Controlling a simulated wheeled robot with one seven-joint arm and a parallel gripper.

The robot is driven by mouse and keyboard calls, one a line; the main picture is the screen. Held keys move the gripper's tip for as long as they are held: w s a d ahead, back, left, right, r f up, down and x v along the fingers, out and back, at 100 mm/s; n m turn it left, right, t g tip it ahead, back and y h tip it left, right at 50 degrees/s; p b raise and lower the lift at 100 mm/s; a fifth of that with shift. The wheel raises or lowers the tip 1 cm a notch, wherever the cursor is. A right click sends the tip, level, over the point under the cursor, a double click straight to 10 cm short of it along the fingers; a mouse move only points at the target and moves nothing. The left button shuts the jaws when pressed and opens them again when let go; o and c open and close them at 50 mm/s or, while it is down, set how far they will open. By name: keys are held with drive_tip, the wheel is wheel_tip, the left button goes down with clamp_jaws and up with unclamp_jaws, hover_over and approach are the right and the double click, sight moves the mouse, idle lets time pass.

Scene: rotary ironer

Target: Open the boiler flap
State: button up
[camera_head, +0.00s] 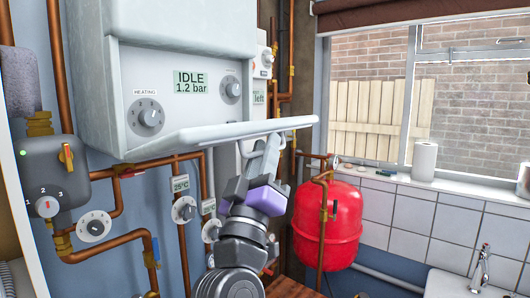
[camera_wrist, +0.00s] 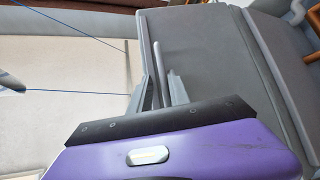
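The boiler flap (camera_head: 225,133) is a pale panel hinged along the bottom front of the white boiler (camera_head: 180,30). It stands swung out, close to level, with the dials and the "IDLE 1.2 bar" display exposed above it. My gripper (camera_head: 268,146) is under the right part of the flap, with its fingers pointing up at the underside near the outer edge. The fingertips look very near or touching it.
A red tank (camera_head: 328,225) stands right of my arm. Copper pipes (camera_head: 180,235) and gauges run below the boiler. A grey valve box (camera_head: 45,180) is at the left. A window, tiled ledge and sink (camera_head: 465,285) are at the right.

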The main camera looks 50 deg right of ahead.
drive_tip(key=shift+o, duration=0.3)
drive_tip(key=b+v, duration=0.4)
drive_tip(key=v, duration=0.4)
drive_tip(key=shift+s+a+r, duration=0.1)
drive_tip(key=shift+r, duration=0.1)
drive_tip(key=shift+f, duration=0.1)
drive_tip(key=b+v, duration=0.7)
drive_tip(key=v, duration=0.1)
drive_tip(key=shift+a+f+b, duration=0.35)
idle(0.4)
